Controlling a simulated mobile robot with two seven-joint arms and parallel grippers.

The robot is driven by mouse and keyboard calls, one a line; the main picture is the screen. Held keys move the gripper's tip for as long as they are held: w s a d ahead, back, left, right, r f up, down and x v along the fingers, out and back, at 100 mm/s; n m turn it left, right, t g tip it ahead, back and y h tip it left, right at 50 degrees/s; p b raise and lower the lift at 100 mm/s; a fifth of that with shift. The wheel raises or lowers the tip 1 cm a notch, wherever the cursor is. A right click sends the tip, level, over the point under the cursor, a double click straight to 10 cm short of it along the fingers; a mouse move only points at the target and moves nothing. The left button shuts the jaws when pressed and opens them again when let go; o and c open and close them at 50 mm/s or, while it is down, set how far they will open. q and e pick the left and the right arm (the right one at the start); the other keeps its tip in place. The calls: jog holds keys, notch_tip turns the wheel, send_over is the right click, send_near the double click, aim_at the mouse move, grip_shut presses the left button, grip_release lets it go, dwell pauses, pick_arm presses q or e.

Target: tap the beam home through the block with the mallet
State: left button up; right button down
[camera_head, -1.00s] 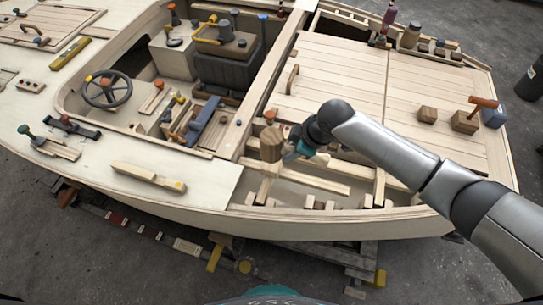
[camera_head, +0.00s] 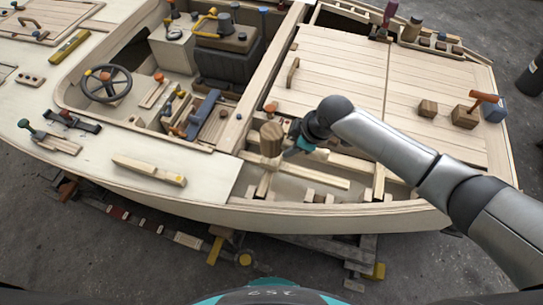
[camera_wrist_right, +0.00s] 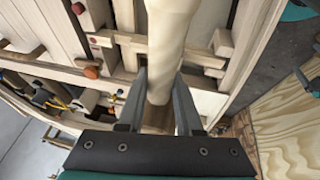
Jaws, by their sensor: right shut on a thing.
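My right gripper (camera_head: 292,148) is shut on the mallet and holds it over the open framed bay at the boat's near side. The brown wooden mallet head (camera_head: 271,140) shows just left of the gripper. In the right wrist view, a pale rounded handle (camera_wrist_right: 166,50) passes between the fingers of the gripper (camera_wrist_right: 160,95). A pale beam (camera_head: 318,176) lies lengthwise in the bay below the mallet. Small wooden blocks (camera_head: 310,196) stand along the bay's near edge. I cannot tell which block the beam passes through, or whether the mallet touches anything. My left gripper is not in view.
The planked deck (camera_head: 335,80) lies behind the bay. A brown block with an orange-handled tool (camera_head: 466,116) and a smaller block (camera_head: 428,109) stand on it. A loose timber piece (camera_head: 149,170) lies on the left deck. A cockpit with a steering wheel (camera_head: 107,83) opens farther back.

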jog(key=shift+r, duration=0.1)
notch_tip(320, 180, down, 5)
jog(key=b, duration=0.3)
notch_tip(320, 180, up, 5)
jog(key=p, duration=0.5)
jog(key=shift+r, duration=0.15)
dwell(0.6)
